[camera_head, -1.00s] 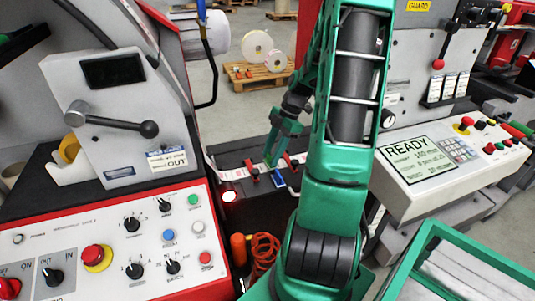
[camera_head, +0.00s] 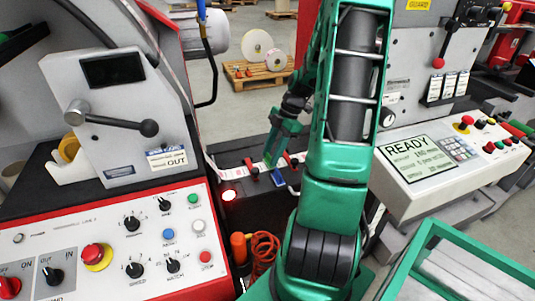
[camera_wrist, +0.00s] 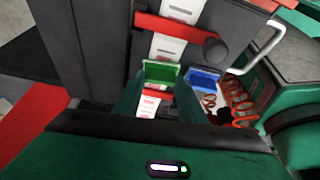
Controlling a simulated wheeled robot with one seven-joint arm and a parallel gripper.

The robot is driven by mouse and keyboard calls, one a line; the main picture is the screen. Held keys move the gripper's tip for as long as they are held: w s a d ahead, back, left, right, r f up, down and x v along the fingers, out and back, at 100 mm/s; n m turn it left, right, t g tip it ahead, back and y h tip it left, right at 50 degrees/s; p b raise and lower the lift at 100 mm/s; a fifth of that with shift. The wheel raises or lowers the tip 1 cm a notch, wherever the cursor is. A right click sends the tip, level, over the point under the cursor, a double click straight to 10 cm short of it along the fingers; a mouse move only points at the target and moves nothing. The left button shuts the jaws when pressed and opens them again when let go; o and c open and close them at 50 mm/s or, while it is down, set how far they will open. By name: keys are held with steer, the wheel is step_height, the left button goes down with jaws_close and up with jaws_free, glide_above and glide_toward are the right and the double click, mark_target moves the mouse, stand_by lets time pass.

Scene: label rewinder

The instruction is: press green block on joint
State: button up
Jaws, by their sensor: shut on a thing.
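The green block (camera_wrist: 161,73) is between the fingertips of my gripper (camera_wrist: 160,92) in the wrist view, and the gripper is shut on it. The block is over the white label strip (camera_wrist: 152,104), whose red-edged part shows just below it. I cannot tell whether the block touches the strip, and the joint under it is hidden. A blue block (camera_wrist: 204,78) sits close to the right finger. In the head view my gripper (camera_head: 269,164) reaches down to the dark splice table, between the two red clamps, with the blue block (camera_head: 278,179) beside it.
A red clamp bar (camera_wrist: 175,27) with a dark knob crosses the strip beyond the green block. A bent white handle (camera_wrist: 262,48) and an orange coiled cord (camera_wrist: 236,98) are to the right. The red control panel (camera_head: 125,235) stands left, the READY console (camera_head: 430,165) right.

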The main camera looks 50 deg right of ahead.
steer(key=shift+f, duration=0.35)
stand_by(0.7)
steer(key=shift+r, duration=0.1)
steer(key=shift+r, duration=2.4)
steer(key=shift+r, duration=0.1)
step_height(320, 180, up, 3)
steer(key=shift+f, duration=0.1)
steer(key=shift+a, duration=0.1)
